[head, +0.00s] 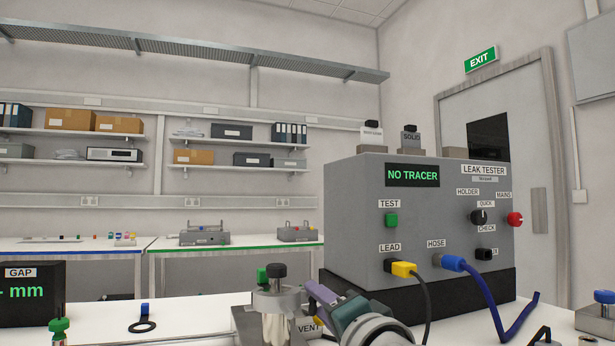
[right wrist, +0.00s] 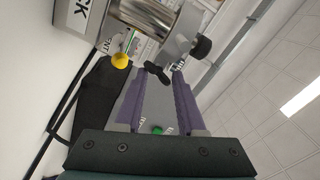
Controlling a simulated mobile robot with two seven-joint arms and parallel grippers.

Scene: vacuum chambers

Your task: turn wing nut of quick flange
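A silver metal cylinder with a flange (head: 277,308) stands on a block marked VENT, low in the centre of the head view. The same metal cylinder (right wrist: 150,15) shows at the top of the right wrist view. A small black wing nut (right wrist: 157,74) shows between the fingertips of my right gripper (right wrist: 159,67). Its purple fingers are open, with visible gaps beside the nut; I cannot tell whether either touches it. In the head view my right gripper (head: 328,300) is beside the flange on its right and hides the nut. My left gripper is out of view.
A grey leak tester (head: 350,190) reading NO TRACER stands close behind on the right. A black lead and a blue hose (head: 490,290) hang from its front. A gap display (head: 30,293) and a black ring (head: 143,326) are at the left. A black knob (head: 276,270) tops the flange assembly.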

